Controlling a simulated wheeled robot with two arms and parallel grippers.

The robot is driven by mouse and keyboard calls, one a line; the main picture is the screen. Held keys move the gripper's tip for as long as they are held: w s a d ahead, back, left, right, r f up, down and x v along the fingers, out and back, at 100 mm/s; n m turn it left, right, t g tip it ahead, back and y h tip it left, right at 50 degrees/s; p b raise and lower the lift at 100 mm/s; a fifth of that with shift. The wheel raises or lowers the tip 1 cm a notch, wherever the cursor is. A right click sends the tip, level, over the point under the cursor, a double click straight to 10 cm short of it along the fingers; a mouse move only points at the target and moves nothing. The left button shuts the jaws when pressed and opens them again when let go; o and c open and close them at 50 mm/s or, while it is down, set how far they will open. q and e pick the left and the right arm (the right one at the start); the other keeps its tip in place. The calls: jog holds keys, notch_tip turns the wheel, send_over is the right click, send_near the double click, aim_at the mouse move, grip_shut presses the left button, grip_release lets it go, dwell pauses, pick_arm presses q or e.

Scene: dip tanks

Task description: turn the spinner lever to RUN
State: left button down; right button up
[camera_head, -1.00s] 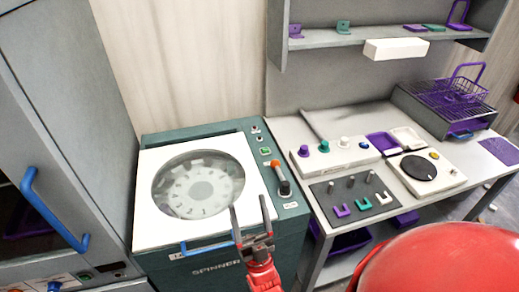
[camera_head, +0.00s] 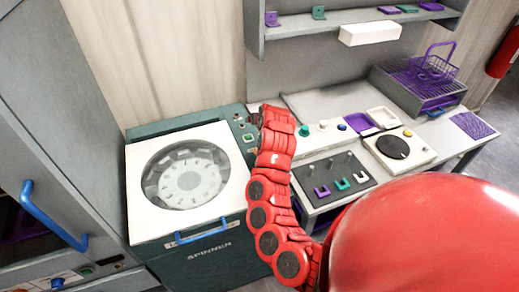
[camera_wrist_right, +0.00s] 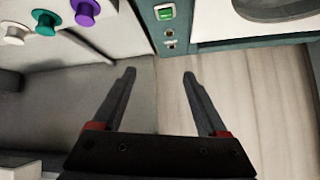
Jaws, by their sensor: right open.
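The spinner (camera_head: 215,262) is a teal cabinet with a white lid (camera_head: 140,215) and a round window showing a pale rotor. Its control strip (camera_head: 229,115) runs along the right of the lid, with a green button (camera_head: 248,138), which also shows in the wrist view (camera_wrist_right: 165,12). The spinner lever is hidden behind my red right arm in the head view and is outside the wrist view. My right gripper (camera_wrist_right: 159,73) is open and empty, its fingers apart beyond the strip's far end. In the head view its fingers are hidden by the arm. My left gripper is not in view.
A bench to the right holds a knob box, a plate with several pegs (camera_head: 345,185) and a black-disc unit (camera_head: 400,147). In the wrist view, purple (camera_wrist_right: 85,10) and teal (camera_wrist_right: 45,20) knobs lie left of the fingers. A shelf (camera_head: 345,15) hangs above.

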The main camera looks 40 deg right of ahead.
jog(key=s+r+g+y, duration=0.3)
jog(key=s+g, duration=0.1)
jog(key=s, duration=0.6)
jog(key=shift+n, duration=0.3)
jog(key=x, duration=0.5)
jog(key=a+x, duration=0.1)
jog(key=x, duration=0.8)
jog(key=shift+w+a+f+p, duration=0.25)
jog(key=shift+w+p, duration=0.1)
jog(key=shift+p, duration=0.05)
jog(key=shift+p+x, duration=0.3)
jog(key=shift+x, duration=1)
jog(key=shift+s, duration=0.1)
grip_shut()
